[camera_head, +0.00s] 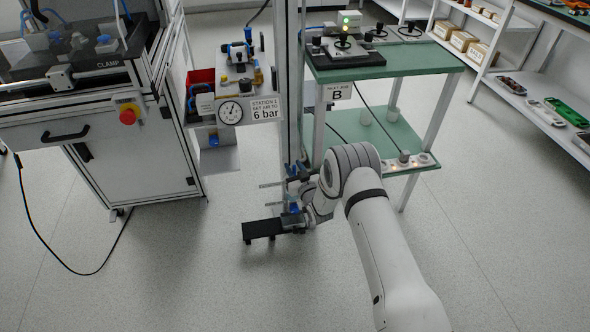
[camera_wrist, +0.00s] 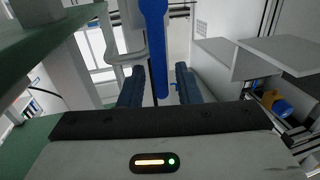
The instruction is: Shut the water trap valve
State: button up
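A blue lever handle (camera_wrist: 157,50) shows close up in the wrist view, running down from the top edge to between my fingers. My gripper (camera_wrist: 159,88) has its two blue fingers on either side of the lever, with a gap on each side, so it is open. A light grey pipe with a bend (camera_wrist: 125,55) shows left of the lever. In the head view my gripper (camera_head: 287,204) is low at the left of the green table, partly hidden by my wrist. The valve body is hidden or too small to make out there.
A green two-level table (camera_head: 400,62) marked B stands right of a clear upright panel (camera_head: 292,90). A black piece (camera_head: 262,229) shows beside my gripper. Front floor is clear.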

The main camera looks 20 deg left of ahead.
grip_shut()
jog(key=shift+d, duration=0.15)
dwell(0.4)
